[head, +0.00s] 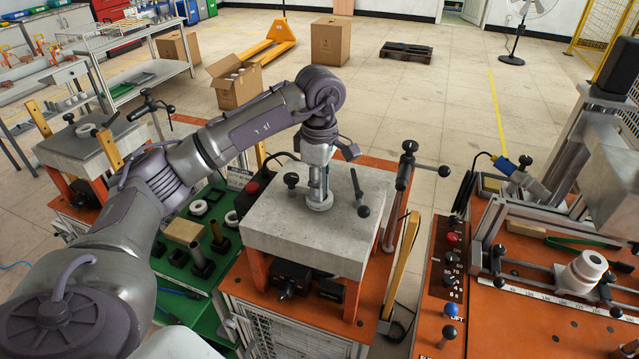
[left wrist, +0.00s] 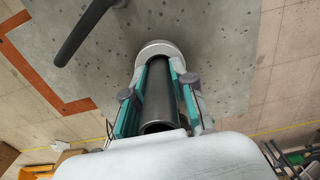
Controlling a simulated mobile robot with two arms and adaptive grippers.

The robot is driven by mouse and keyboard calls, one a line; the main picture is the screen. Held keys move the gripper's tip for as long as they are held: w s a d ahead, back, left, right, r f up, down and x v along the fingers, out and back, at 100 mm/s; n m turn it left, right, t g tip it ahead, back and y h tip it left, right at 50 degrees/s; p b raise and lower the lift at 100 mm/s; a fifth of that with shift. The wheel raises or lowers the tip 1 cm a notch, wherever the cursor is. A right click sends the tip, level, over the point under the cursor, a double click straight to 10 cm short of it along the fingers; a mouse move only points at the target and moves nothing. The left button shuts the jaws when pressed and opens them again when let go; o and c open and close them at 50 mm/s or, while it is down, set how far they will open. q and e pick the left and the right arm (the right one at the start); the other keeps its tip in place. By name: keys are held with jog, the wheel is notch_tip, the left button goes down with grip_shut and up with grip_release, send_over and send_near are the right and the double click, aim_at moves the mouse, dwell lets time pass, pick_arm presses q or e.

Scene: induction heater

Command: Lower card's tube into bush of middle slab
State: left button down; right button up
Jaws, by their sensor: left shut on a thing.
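The middle slab (head: 285,225) is a grey concrete block on orange legs. Its bush, a pale ring (head: 320,203), sits on its top and also shows in the left wrist view (left wrist: 158,48). My left gripper (head: 319,190) points down right over the bush. In the left wrist view its teal-padded fingers are shut on a dark hollow tube (left wrist: 158,95). The tube's far end meets the ring; how deep it sits inside cannot be told. In the head view the fingers mostly hide the tube. My right gripper is not in view.
Black clamp handles (head: 361,190) stand on the slab near the bush. A green tray (head: 180,275) at left holds dark tubes (head: 202,262) and white rings (head: 198,207). Another slab (head: 90,145) stands at far left. An orange-topped station (head: 525,310) is at right.

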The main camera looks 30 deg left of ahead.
pick_arm(q)
jog(key=shift+f, duration=0.2)
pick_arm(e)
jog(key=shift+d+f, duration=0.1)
pick_arm(q)
jog(key=c, duration=0.9)
grip_release()
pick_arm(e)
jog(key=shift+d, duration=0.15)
pick_arm(q)
jog(key=shift+r, duration=0.15)
notch_tip(320, 180, up, 12)
jog(key=shift+f, duration=0.1)
